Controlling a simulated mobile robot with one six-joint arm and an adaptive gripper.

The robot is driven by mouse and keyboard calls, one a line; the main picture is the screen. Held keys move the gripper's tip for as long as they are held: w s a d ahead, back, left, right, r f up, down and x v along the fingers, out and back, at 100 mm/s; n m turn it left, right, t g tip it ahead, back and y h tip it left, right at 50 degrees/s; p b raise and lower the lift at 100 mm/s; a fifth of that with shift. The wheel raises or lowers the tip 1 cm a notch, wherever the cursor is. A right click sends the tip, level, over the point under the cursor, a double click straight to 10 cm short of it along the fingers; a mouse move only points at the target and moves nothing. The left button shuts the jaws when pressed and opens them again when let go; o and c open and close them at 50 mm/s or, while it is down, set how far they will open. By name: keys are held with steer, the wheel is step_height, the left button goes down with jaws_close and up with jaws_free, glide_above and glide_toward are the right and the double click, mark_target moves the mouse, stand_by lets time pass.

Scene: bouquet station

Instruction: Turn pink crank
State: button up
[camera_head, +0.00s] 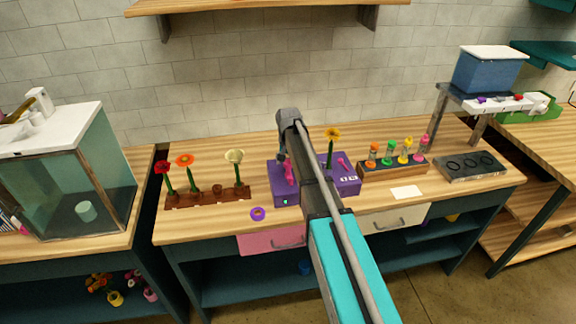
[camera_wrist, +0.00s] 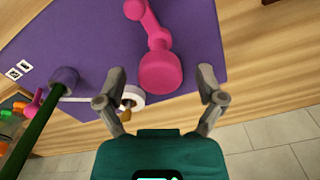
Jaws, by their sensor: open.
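The pink crank (camera_head: 289,174) stands on the left part of the purple box (camera_head: 286,196) on the bench. In the wrist view the crank (camera_wrist: 158,42) shows as a pink arm with a thick rounded knob at its near end. My gripper (camera_wrist: 160,75) is open, with one finger on each side of this knob in the picture. I see gaps between both fingers and the knob. In the head view my arm comes in from the front and hides the middle of the box. The gripper's fingers are mostly hidden there.
A wooden rack of flowers (camera_head: 205,198) is left, a rack of coloured bottles (camera_head: 392,169) right. A purple ring (camera_head: 258,213) lies in front.

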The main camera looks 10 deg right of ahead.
stand_by(0.3)
steer(key=c, duration=1.2)
steer(key=shift+o, duration=0.2)
steer(key=shift+m, duration=0.3)
steer(key=m, duration=0.6)
steer(key=shift+m, duration=0.4)
steer(key=m, duration=0.3)
steer(key=shift+m, duration=2.3)
